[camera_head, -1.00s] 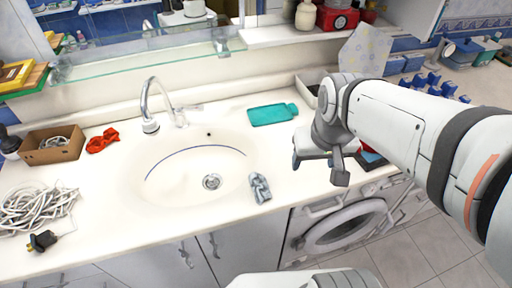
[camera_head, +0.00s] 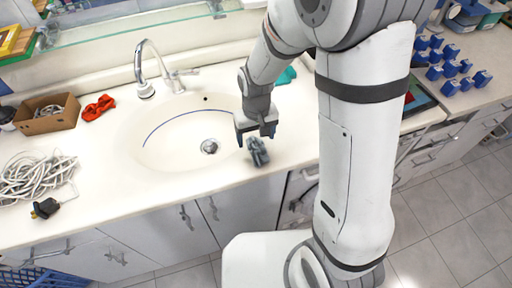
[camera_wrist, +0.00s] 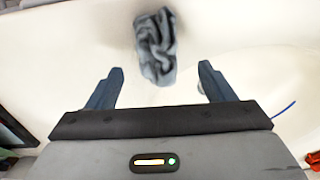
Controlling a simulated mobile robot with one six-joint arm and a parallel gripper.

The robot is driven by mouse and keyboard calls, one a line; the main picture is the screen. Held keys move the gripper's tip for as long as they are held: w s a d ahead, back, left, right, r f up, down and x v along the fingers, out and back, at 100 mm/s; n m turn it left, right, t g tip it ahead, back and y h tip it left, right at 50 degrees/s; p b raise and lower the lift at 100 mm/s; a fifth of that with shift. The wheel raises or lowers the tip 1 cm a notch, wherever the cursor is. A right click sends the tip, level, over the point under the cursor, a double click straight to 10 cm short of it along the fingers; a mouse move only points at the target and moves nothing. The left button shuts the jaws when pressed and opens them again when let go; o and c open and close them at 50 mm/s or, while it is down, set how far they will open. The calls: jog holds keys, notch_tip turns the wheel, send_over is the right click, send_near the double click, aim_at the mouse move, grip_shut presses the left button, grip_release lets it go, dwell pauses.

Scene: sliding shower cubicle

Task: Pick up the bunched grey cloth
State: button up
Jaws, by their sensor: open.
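The bunched grey cloth (camera_head: 258,152) lies on the white counter at the right front edge of the sink basin. In the wrist view the cloth (camera_wrist: 156,46) is crumpled, with dark folds, and sits ahead of the fingertips, roughly centred between them. My gripper (camera_head: 256,134) is open and just above the cloth in the head view, partly covering its upper end. In the wrist view my gripper (camera_wrist: 158,80) shows two spread blue-grey fingers with nothing between them. I cannot tell whether either finger touches the cloth.
The sink basin (camera_head: 180,147) with its tap (camera_head: 146,75) is left of my gripper. A cardboard box (camera_head: 48,117), a red cloth-like item (camera_head: 98,107) and a tangle of white cable (camera_head: 30,178) lie further left. Blue blocks (camera_head: 452,68) stand at right.

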aim_at(258, 147)
jog(key=shift+s+d+f+p, duration=0.15)
jog(key=shift+f+p, duration=0.2)
jog(key=shift+f, duration=0.95)
jog(key=shift+w+d+f+p, duration=0.1)
jog(key=shift+f+p, duration=0.2)
jog(key=shift+f, duration=1)
jog(key=c, duration=1.1)
jog(key=shift+c, duration=0.2)
